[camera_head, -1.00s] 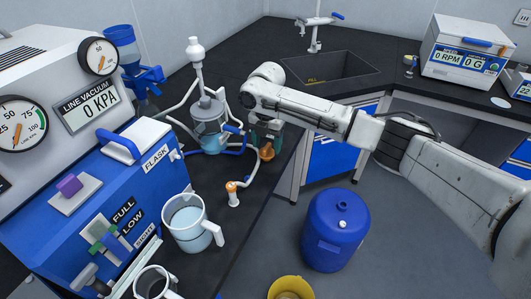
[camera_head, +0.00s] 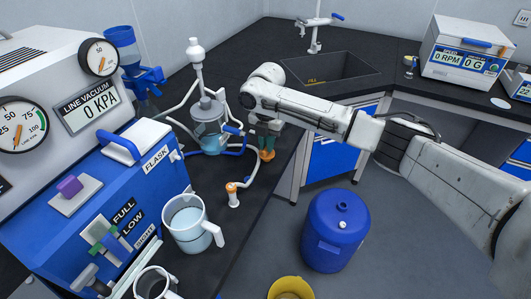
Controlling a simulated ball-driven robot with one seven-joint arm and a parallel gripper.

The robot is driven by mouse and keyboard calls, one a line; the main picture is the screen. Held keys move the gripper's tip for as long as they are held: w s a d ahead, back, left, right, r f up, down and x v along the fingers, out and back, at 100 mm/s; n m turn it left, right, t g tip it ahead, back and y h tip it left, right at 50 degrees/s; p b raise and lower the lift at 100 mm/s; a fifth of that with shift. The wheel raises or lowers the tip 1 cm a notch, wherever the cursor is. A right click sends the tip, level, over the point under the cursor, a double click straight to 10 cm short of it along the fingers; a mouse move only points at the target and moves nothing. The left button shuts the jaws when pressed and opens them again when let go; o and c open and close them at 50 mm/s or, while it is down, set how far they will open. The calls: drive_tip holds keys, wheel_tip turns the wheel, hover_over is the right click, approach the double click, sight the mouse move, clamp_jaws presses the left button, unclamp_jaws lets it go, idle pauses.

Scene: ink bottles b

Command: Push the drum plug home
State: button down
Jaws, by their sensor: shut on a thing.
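The blue drum (camera_head: 326,242) stands upright on the floor, right of the bench edge. A small white plug-like piece (camera_head: 342,225) shows on its top. I cannot tell how deep either one sits. My gripper (camera_head: 266,147) is low over the black bench, well behind and left of the drum. It is shut on a small orange-brown piece (camera_head: 267,155) at its fingertips. The fingers partly hide that piece, and its exact shape is unclear.
A glass flask (camera_head: 209,130) with hoses stands left of my gripper. An orange-topped white fitting (camera_head: 232,194) and a jug of liquid (camera_head: 188,222) are nearer on the bench. A yellow bucket (camera_head: 290,289) is on the floor. The floor right of the drum is clear.

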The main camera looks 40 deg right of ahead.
drive_tip(key=shift+r+p, duration=2)
drive_tip(key=shift+r, duration=0.45)
